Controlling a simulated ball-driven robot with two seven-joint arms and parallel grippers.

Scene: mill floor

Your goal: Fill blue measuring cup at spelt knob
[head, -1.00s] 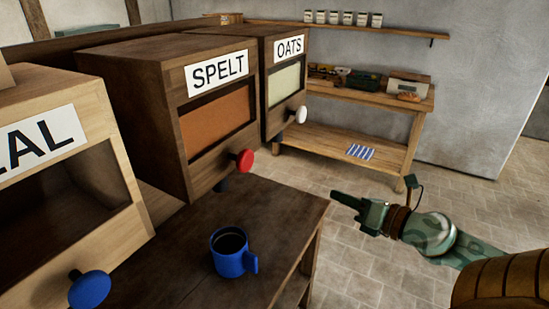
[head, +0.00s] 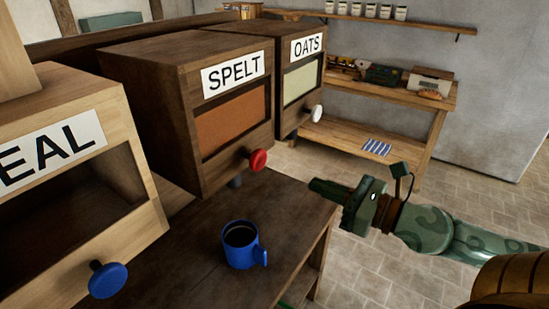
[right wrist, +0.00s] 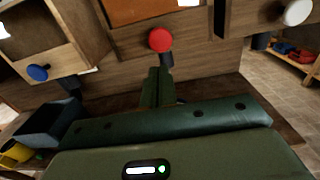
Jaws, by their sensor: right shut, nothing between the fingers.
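The blue measuring cup (head: 238,248) stands upright on the dark wooden bench (head: 190,262), handle to the right; its inside is dark and I cannot tell what it holds. In the right wrist view the red knob (right wrist: 160,40) is just beyond the fingertips. My right gripper (head: 318,188) is shut and empty, at the bench's right edge, apart from the cup and knob. My left gripper is not in view.
The MEAL-side bin with a blue knob (head: 108,280) stands at left, the OATS bin with a white knob (head: 317,113) behind. A shelf table (head: 440,100) stands at the back wall. A grey-blue container (right wrist: 45,130) shows at left in the right wrist view. Bench space right of the cup is clear.

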